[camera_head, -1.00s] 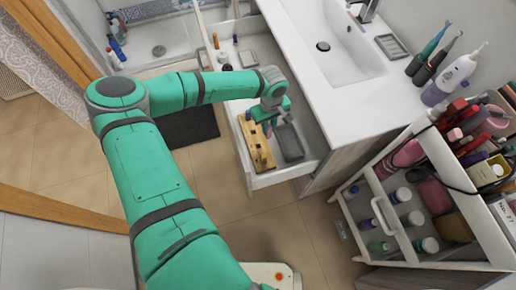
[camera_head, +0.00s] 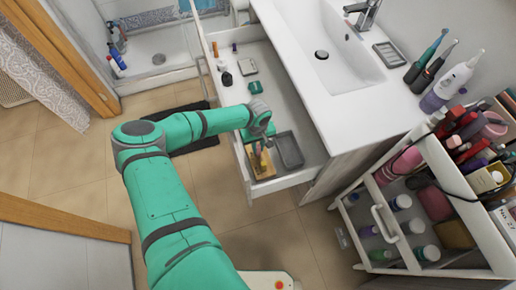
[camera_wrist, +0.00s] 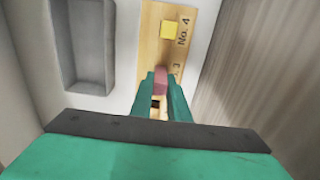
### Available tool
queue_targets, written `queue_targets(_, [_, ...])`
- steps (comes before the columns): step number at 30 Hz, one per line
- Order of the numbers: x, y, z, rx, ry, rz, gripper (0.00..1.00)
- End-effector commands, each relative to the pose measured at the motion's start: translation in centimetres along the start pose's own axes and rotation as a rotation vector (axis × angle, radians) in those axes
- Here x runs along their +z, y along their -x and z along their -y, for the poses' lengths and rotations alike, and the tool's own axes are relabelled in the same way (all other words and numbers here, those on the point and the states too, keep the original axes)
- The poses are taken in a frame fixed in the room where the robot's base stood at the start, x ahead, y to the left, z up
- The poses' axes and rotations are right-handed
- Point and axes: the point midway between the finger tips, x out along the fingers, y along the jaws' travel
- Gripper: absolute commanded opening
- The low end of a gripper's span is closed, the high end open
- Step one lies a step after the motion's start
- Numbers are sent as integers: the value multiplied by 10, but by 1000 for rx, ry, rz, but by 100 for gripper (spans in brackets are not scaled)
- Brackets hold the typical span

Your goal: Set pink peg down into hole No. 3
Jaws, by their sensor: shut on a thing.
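The pink peg (camera_wrist: 160,80) is between the two fingertips of my gripper (camera_wrist: 160,84), which is shut on it. The wooden board (camera_wrist: 150,45) lies under the fingers in the wrist view, and it also shows in the open drawer in the head view (camera_head: 262,167). A yellow peg (camera_wrist: 168,30) stands by the printed "No. 4". A partly hidden label ending in "3" is beside the pink peg. A dark square hole (camera_wrist: 156,102) shows between the fingers, just below the peg in the picture. I cannot tell whether the peg's lower end touches the board.
A grey tray (camera_head: 289,151) lies in the drawer beside the board. The drawer's front wall (camera_head: 285,180) is close to the board. A sink counter (camera_head: 345,110) is on the right.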

Motion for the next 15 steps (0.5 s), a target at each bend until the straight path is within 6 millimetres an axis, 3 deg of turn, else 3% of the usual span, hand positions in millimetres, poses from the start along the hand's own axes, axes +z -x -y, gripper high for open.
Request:
queue_targets(3, [1,-13,0,0,1,1,0])
queue_targets(15, [0,-17,0,0,1,0,0])
